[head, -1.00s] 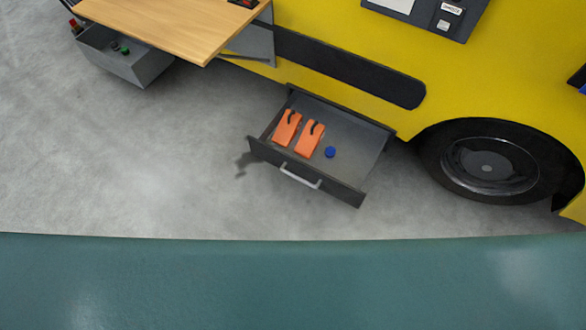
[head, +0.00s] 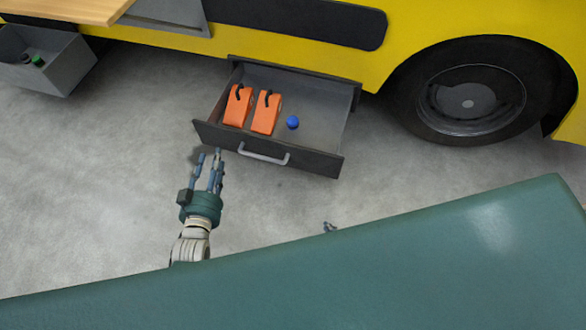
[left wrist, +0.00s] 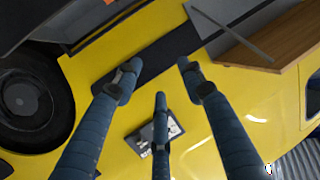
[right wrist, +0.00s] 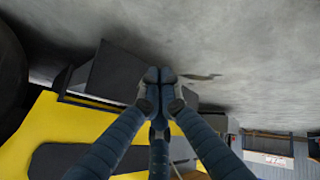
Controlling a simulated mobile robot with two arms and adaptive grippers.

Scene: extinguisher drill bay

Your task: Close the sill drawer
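The sill drawer (head: 335,165) stands pulled out from the yellow vehicle's lower side, with a grey bar handle (head: 263,155) on its dark front. Two orange blocks (head: 251,108) and a blue round piece (head: 293,122) lie inside. Contact with the drawer cannot be told.
A wheel (head: 470,100) is to the right of the drawer. The concrete floor (head: 110,180) before the drawer is clear.

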